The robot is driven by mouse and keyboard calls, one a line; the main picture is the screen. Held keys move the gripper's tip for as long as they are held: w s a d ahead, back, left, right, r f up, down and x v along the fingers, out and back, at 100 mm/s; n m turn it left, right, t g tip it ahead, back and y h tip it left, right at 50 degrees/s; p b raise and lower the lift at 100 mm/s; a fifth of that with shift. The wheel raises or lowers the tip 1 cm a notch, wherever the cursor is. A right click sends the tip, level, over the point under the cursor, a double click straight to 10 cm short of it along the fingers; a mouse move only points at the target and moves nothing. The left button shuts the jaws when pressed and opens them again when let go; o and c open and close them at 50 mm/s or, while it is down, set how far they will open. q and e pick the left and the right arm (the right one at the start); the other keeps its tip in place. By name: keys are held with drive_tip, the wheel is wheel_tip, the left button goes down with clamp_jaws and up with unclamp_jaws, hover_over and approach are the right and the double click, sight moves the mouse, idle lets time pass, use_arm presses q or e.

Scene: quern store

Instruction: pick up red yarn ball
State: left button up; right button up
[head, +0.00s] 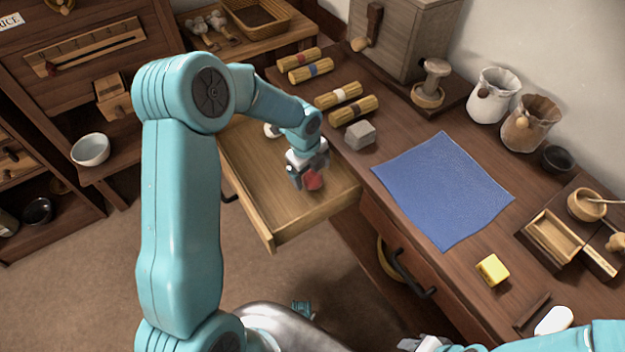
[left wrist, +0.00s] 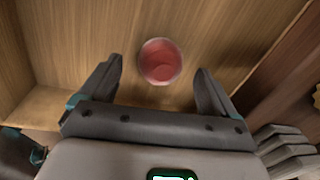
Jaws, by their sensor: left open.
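The red yarn ball (head: 315,183) lies in the open wooden drawer (head: 268,232), partly covered by my gripper in the head view. In the left wrist view the ball (left wrist: 160,61) looks round and slightly blurred, with clear gaps to both fingers. My left gripper (head: 306,174) reaches down into the drawer and is open, its fingertips on either side of the ball in the left wrist view (left wrist: 160,70). Part of my right gripper (head: 424,343) shows at the bottom edge of the head view; its jaws cannot be made out.
A blue cloth (head: 442,188), a grey block (head: 360,136), a yellow cube (head: 492,270) and several bundles (head: 340,95) lie on the counter. The drawer's front part is clear.

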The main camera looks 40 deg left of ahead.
sight(312, 174)
use_arm(q)
drive_tip(key=f, duration=0.3)
drive_tip(key=shift+w+f, duration=0.1)
drive_tip(key=shift+w, duration=0.15)
drive_tip(key=shift+c, duration=1)
drive_tip(key=c, duration=0.9)
drive_tip(key=shift+c, duration=0.3)
